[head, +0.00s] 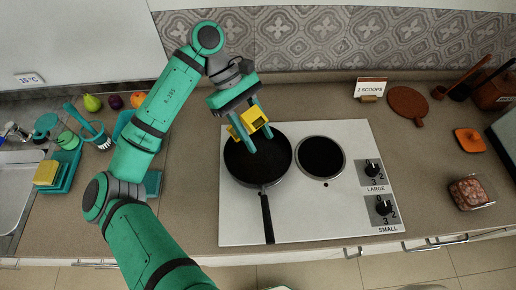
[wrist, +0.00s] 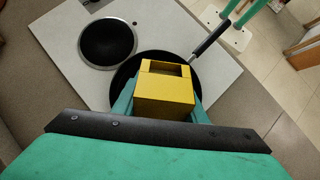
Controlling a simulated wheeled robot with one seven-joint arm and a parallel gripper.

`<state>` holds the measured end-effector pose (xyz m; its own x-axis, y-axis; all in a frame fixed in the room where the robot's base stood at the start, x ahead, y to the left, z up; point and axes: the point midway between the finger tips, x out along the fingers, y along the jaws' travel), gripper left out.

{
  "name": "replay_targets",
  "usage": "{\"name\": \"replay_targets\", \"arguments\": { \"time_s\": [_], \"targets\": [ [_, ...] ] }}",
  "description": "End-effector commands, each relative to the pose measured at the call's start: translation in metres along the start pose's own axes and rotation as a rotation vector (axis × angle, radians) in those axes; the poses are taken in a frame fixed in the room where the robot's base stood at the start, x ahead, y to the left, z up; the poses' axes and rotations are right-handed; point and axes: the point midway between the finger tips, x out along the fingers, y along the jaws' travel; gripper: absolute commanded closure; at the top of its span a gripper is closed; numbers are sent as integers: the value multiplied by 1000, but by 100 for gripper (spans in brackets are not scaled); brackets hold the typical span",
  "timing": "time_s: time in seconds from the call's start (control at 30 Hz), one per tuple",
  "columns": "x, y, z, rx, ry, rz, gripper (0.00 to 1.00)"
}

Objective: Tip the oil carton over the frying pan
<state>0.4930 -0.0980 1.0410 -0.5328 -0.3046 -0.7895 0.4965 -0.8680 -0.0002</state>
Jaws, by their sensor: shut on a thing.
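A yellow carton (head: 252,118), the oil carton, is held between the fingers of my gripper (head: 250,128). It is above the back part of the black frying pan (head: 256,165) and looks tilted in the head view. In the wrist view the carton (wrist: 166,95) sits between the teal fingers of my gripper (wrist: 160,105), with a dark recess in its top face. The frying pan (wrist: 127,72) shows behind it, partly hidden by the carton. The pan stands on the left burner, its handle (head: 267,218) pointing to the front. I cannot see any oil flowing.
The white hob (head: 340,215) has a bare right burner (head: 321,157) and two knobs (head: 373,172). A "2 SCOOPS" sign (head: 371,88) stands behind it. A round board (head: 408,101) and a glass dish (head: 470,191) are at right. Fruit (head: 92,102) and a yellow sponge (head: 46,172) are at left.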

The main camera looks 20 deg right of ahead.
Motion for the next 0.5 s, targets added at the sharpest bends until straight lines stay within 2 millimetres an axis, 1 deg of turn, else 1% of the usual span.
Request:
{"name": "replay_targets", "arguments": {
  "time_s": [0.5],
  "targets": [
    [-2, 1, 0, 2, 33, -1, 92]
  ]
}}
